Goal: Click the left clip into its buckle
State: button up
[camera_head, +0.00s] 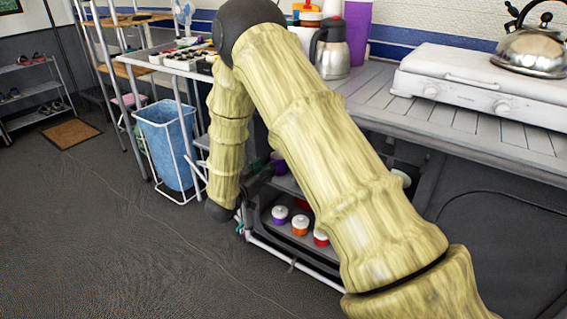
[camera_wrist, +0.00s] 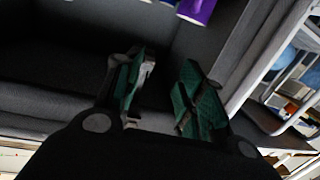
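My gripper (camera_wrist: 163,90) shows in the wrist view with its two green-padded fingers apart. Nothing shows between them. Beyond them is a dark grey surface with a raised edge, in shadow. I cannot make out a clip or a buckle in either view. In the head view my arm reaches down in front of the low shelf (camera_head: 283,240) under the counter. It covers part of that shelf, and I cannot clearly make out the gripper there.
Several lidded jars, one orange (camera_head: 299,226), stand on the low shelf. A purple container (camera_wrist: 197,10) shows at the wrist view's top edge. A blue bin (camera_head: 168,143) in a white frame stands left of my arm. The dark floor (camera_head: 110,235) at left is clear.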

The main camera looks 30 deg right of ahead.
jog(key=shift+w+d+r+m+g+h+b, duration=0.3)
jog(key=shift+w+d+b, duration=0.55)
jog(key=shift+d, duration=1)
jog(key=shift+w+d+r+m+g+h+b, duration=0.3)
jog(key=shift+w+d+b, duration=0.55)
jog(key=shift+d, duration=0.95)
jog(key=shift+w+d+r+m+g+h+b, duration=0.3)
jog(key=shift+w+d+b, duration=0.55)
jog(key=shift+d, duration=1)
grip_shut()
